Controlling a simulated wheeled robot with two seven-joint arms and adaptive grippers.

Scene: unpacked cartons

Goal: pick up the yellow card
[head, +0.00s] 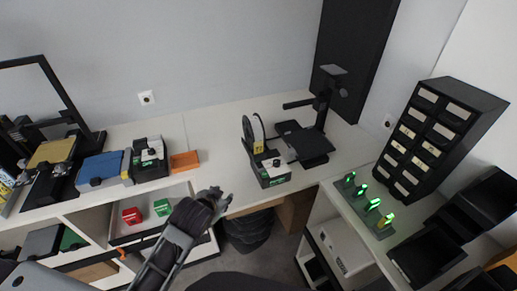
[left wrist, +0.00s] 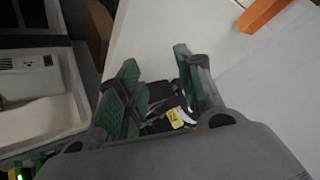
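A small yellow card (head: 258,149) shows at the front of the black spool device (head: 272,174) on the white counter. In the left wrist view a small yellow piece with dark marks (left wrist: 176,118) shows on a black and white object, seen through the gap between my fingers; it looks like the same card. My left gripper (head: 215,194) is left of and nearer than the device, by the counter's front edge. In the left wrist view its green-padded fingers (left wrist: 165,85) are apart with nothing clearly held. The lower part of the device is partly hidden there. My right gripper is not in view.
An orange block (head: 184,161), a blue box (head: 100,168) and a black device (head: 150,158) stand left on the counter. A black stand (head: 314,143) is right of the spool device. Counter (head: 220,155) between block and spool is clear.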

